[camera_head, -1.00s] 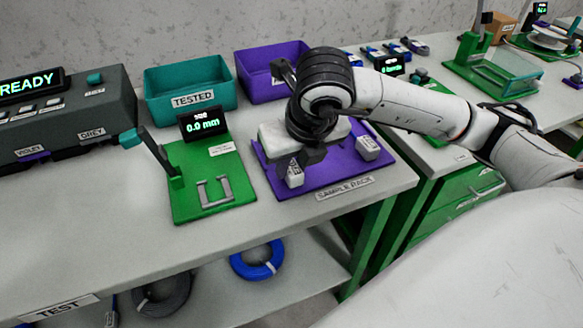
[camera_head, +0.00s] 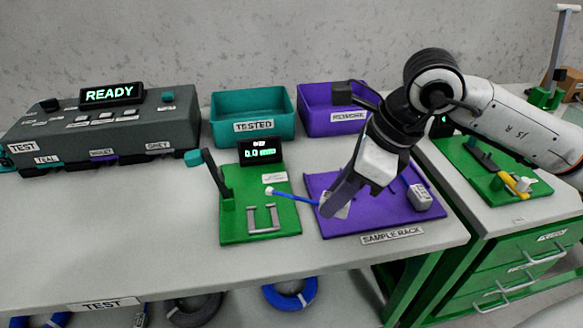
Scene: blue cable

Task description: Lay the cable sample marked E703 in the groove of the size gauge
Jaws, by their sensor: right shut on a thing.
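My right gripper (camera_head: 334,208) is shut on a blue cable sample (camera_head: 298,196) over the left part of the purple sample rack (camera_head: 352,228). The cable's white end (camera_head: 271,191) points left, over the green size gauge (camera_head: 236,228). A pale block or tag shows at the fingertips; I cannot read any mark on it. The gauge has a grey U-shaped groove piece (camera_head: 263,232) at its front, a raised lever (camera_head: 215,178) with a teal end, and a display (camera_head: 261,151) reading about 0.0 mm. My left gripper is not in view.
A teal TESTED bin (camera_head: 253,127) and a purple bin (camera_head: 328,122) stand behind. A dark test box (camera_head: 100,128) showing READY is at the left. The table's front left is clear. A green station (camera_head: 490,175) is at the right.

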